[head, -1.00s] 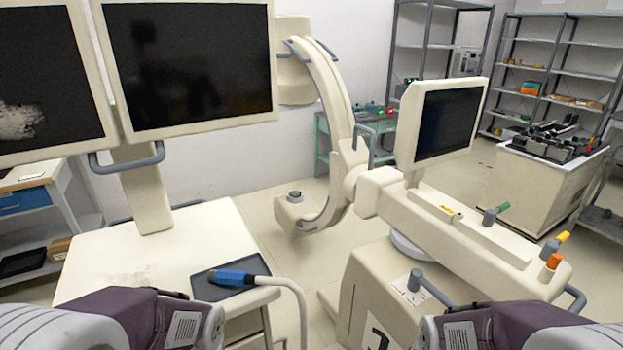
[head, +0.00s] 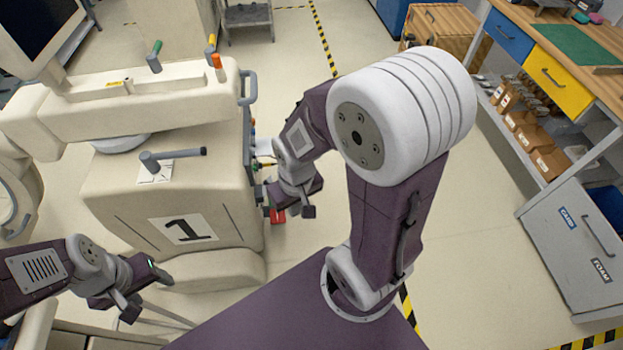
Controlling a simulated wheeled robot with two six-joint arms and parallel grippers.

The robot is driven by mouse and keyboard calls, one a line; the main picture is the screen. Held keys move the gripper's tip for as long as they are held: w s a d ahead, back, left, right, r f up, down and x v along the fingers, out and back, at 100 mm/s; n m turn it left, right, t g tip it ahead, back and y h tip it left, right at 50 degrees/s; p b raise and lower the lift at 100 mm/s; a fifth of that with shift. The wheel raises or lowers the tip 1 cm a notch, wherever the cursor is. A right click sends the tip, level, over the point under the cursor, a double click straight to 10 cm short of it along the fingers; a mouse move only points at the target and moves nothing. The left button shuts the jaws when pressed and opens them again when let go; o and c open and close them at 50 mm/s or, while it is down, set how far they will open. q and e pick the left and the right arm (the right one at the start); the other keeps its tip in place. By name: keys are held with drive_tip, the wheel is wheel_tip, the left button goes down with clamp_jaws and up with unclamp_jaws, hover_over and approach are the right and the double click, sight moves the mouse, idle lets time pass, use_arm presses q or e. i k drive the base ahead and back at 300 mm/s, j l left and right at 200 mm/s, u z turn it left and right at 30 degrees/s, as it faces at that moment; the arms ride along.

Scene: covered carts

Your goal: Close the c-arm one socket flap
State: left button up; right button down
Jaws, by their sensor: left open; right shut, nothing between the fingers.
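C-arm one is the cream cart body (head: 170,200) with a black 1 on its front label (head: 183,229), in the left half of the head view. Its right side face is seen edge-on, with small coloured fittings (head: 256,165) and a red part (head: 277,215) low down. I cannot tell which of these is the socket flap. My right gripper (head: 296,209) is shut and empty beside that side face, close to the red part; contact cannot be told. My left gripper (head: 149,295) is open and empty, in front of the cart's lower front.
A grey handle (head: 172,158) sticks out of the cart's front. A wooden-topped bench (head: 555,50) with blue and yellow drawers and a grey cabinet (head: 575,245) stand at the right. Floor (head: 490,200) is clear between my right arm and the bench.

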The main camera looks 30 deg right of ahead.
sight(270, 180)
drive_tip(key=z, duration=0.65)
drive_tip(key=i+l, duration=1)
drive_tip(key=l+z, duration=0.05)
drive_tip(key=l, duration=0.05)
